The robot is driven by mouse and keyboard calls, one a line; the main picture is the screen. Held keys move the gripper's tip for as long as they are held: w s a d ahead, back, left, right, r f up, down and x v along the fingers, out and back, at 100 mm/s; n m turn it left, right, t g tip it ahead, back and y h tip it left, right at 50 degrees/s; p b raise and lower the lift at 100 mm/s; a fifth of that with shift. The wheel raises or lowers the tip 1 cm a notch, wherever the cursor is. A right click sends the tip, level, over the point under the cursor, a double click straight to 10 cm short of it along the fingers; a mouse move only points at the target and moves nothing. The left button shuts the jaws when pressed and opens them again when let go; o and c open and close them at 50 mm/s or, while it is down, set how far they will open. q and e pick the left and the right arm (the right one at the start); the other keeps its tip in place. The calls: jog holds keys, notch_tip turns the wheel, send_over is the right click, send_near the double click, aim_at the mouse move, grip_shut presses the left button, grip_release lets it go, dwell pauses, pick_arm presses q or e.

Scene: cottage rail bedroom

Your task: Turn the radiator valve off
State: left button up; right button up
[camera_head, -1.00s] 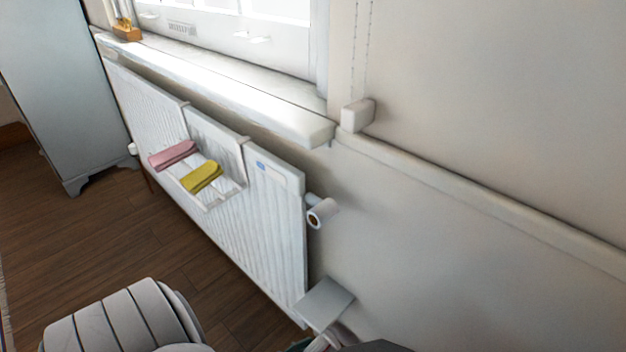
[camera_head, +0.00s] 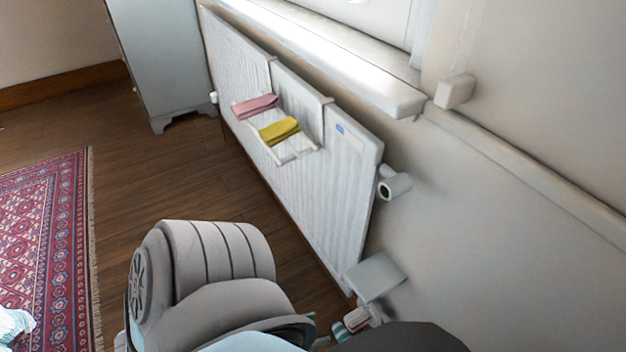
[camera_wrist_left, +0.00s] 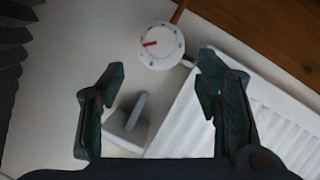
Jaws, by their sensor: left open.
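The white radiator (camera_head: 330,190) hangs on the wall under the sill and fills the right of the left wrist view (camera_wrist_left: 235,115). The radiator valve is a round white dial (camera_wrist_left: 160,45) with small marks and a red pointer directed left. In the head view the valve (camera_head: 357,319) shows small at the radiator's lower right end, partly hidden by my arm. My left gripper (camera_wrist_left: 162,66) is open and empty, its teal fingers spread apart, with the dial beyond the gap between the tips. In the head view it is mostly hidden behind my arm. My right gripper is not in view.
A grey plate (camera_head: 375,276) juts out just above the valve. A white cylindrical fitting (camera_head: 393,187) sticks out higher up. A rack with pink (camera_head: 255,106) and yellow (camera_head: 279,130) cloths hangs on the radiator. The wooden floor (camera_head: 165,185) is open at left, beside a red rug (camera_head: 50,235).

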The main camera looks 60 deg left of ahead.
aim_at(348, 324)
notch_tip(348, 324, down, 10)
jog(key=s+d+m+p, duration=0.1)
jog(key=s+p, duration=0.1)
jog(key=p, duration=0.3)
pick_arm(q)
jog(key=w+m, duration=0.1)
jog(key=w+d+m+y+b, duration=0.1)
jog(key=w+f+m+y+b, duration=0.1)
jog(key=w, duration=0.1)
jog(key=shift+d, duration=0.3)
jog(key=b+x, duration=0.3)
jog(key=x, duration=0.4)
jog(key=shift+w+f, duration=0.1)
jog(key=shift+w, duration=0.4)
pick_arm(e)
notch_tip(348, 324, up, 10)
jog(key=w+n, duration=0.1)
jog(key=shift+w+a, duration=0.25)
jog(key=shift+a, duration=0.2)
pick_arm(q)
jog(key=shift+c, duration=0.5)
